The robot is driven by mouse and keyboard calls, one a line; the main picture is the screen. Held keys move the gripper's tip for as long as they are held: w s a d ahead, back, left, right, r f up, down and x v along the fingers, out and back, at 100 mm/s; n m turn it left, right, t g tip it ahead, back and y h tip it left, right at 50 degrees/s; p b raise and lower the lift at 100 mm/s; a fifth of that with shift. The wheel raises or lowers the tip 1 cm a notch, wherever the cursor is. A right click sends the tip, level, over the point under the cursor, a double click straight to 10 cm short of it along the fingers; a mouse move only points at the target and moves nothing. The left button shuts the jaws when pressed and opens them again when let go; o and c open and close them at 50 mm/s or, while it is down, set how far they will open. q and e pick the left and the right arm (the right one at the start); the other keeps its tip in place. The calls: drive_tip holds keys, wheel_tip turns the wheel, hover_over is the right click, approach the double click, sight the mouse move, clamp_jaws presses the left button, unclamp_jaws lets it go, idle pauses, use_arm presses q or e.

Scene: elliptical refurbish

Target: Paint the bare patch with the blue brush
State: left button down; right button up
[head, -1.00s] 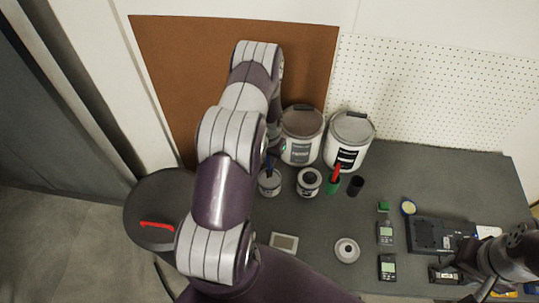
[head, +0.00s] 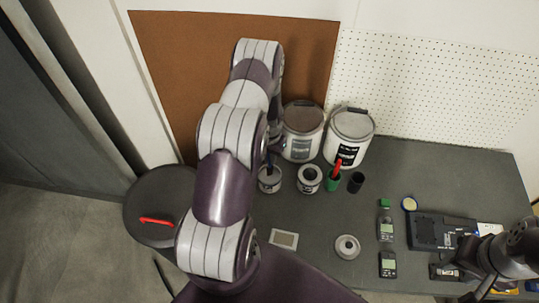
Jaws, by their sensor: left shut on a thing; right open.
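The blue brush (head: 269,161) stands in a small paint can (head: 269,181) near the back of the grey table. My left gripper (head: 273,150) is mostly hidden behind my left arm, just above the can, and is shut on the brush's handle. The bristles are hidden in the can. A small square plate with a pale area, likely the bare patch (head: 284,238), lies flat on the table in front of the can. My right gripper (head: 464,284) is open at the lower right, close to a dark device, partly hidden by its arm.
Two large paint buckets (head: 351,138) stand at the back. Another small can (head: 309,180), a green cup with a red handle (head: 334,182) and a black cup (head: 356,182) stand beside the brush's can. A white ring (head: 347,247) and several devices lie to the right. A round stool (head: 147,190) stands left.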

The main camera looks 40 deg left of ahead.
use_arm(q)
drive_tip(key=shift+f+b, duration=0.45)
idle(1.2)
wheel_tip(320, 180, up, 7)
drive_tip(key=p, duration=0.5)
idle(0.8)
